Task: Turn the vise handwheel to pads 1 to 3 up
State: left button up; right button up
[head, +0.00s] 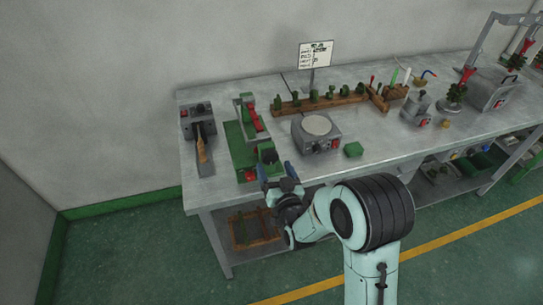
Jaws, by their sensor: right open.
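The green vise-like machine (236,147) stands on the left part of the grey workbench, with a red part (252,118) on its upper frame. A dark green round part (267,153) at its front right looks like the handwheel. The pads on it are too small to tell apart. My right gripper (276,171) is open at the bench's front edge, just in front of this round part. Its two blue-tipped fingers are spread. I cannot tell whether they touch the wheel. My left gripper is not in view.
A grey device with a wooden handle (202,150) stands left of the machine. A wooden rack (318,104) lies behind.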

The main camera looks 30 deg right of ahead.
aim_at(271, 160)
jog(key=shift+p+x, duration=0.3)
jog(key=shift+x, duration=1.55)
jog(key=c, duration=1)
jog(key=shift+c, duration=0.2)
